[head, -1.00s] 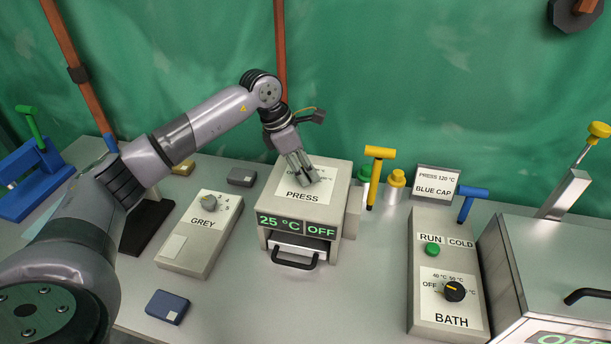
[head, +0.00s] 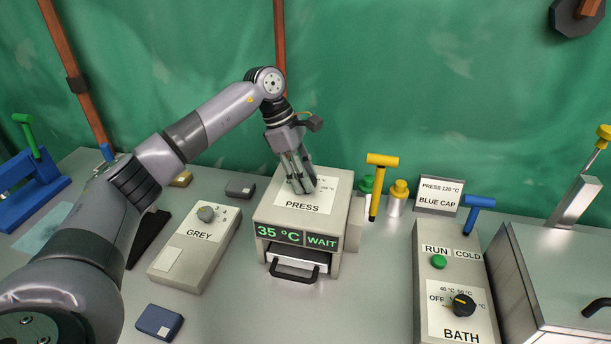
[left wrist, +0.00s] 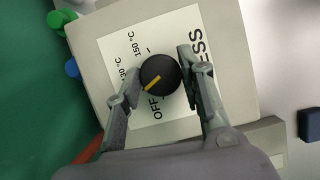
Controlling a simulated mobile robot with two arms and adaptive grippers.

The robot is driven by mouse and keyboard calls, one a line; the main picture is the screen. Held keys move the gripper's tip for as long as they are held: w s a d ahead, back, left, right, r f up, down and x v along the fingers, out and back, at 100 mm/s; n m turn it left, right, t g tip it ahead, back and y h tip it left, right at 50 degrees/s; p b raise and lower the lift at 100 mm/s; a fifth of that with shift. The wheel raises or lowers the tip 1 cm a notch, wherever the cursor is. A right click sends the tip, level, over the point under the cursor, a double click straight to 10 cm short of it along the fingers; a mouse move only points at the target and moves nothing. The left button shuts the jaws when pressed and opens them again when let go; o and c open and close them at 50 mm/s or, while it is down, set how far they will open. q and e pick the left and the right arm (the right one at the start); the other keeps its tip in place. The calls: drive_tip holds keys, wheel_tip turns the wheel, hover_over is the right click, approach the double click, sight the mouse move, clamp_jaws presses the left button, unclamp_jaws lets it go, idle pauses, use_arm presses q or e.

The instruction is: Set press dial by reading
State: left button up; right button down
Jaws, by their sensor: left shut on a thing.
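The press (head: 270,218) is a pale box with a label on top and a front display (head: 297,238) reading 35 °C and WAIT. Its black dial (left wrist: 160,74) has a yellow pointer mark and shows in the left wrist view. My left gripper (head: 303,190) points down onto the press top, shut on the dial, with one finger on each side. The fingers hide the dial in the head view. A sign (head: 438,194) reads PRESS 120 °C, BLUE CAP.
Right of the press stand a yellow T-handle (head: 382,160), a yellow-capped bottle (head: 397,197) and a green-capped one. The BATH panel (head: 450,270) is further right. The GREY panel (head: 198,250) is at left, with a blue block (head: 160,321) in front.

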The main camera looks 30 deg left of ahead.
use_arm(q)
drive_tip(key=o, duration=1.1)
drive_tip(key=v, duration=1.2)
drive_tip(key=shift+r, duration=0.15)
